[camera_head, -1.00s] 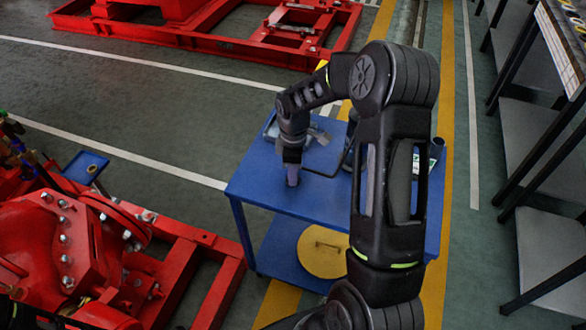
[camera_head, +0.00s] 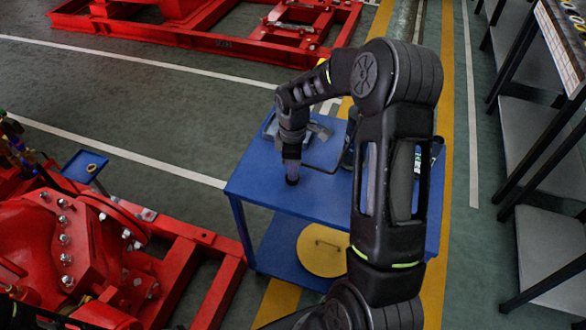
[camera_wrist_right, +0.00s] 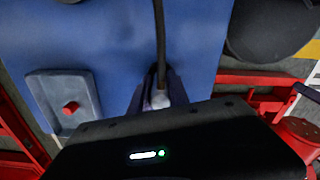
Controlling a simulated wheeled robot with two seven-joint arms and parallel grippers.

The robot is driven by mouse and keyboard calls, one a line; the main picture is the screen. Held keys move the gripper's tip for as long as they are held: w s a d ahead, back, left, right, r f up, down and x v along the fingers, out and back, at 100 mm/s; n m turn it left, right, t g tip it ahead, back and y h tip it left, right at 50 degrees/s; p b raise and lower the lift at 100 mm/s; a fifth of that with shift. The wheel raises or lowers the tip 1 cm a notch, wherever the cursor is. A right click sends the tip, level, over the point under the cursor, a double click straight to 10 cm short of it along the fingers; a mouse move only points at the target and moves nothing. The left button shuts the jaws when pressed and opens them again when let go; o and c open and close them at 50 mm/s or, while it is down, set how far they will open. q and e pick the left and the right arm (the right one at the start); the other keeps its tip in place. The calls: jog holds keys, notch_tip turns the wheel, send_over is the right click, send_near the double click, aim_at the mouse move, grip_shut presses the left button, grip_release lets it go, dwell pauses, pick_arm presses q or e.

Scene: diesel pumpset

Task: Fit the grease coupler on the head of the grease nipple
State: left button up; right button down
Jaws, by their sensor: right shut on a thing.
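My right gripper (camera_head: 292,178) points down over the blue trolley top, near its left edge. In the right wrist view the fingers (camera_wrist_right: 158,100) are shut on a pale metal piece (camera_wrist_right: 160,98), which appears to be the grease coupler, at the end of a black hose (camera_wrist_right: 160,40). In the head view the coupler is mostly hidden by the fingers. I cannot make out the grease nipple in either view. My left gripper does not show.
The blue trolley (camera_head: 310,203) has a yellow disc (camera_head: 322,251) on its lower shelf. A grey tray with a red knob (camera_wrist_right: 70,107) lies beside the gripper. Red pump machinery (camera_head: 60,245) stands at left, with a small blue tray (camera_head: 85,167) behind it. Black shelving stands at right.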

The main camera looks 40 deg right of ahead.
notch_tip(320, 180, up, 9)
jog(key=shift+r, duration=0.1)
jog(key=shift+a, duration=0.1)
dwell(1.6)
jog(key=shift+w+a+m, duration=0.2)
jog(key=shift+a+m, duration=0.1)
jog(key=shift+a, duration=0.05)
jog(key=w+a+m, duration=0.2)
jog(key=a+m, duration=0.2)
jog(key=a, duration=0.4)
jog(key=w+a+r+m, duration=0.1)
jog(key=a+m, duration=0.4)
jog(key=a, duration=0.3)
jog(key=shift+w+a+r, duration=0.2)
jog(key=shift+w+r, duration=0.1)
jog(key=shift+w, duration=0.1)
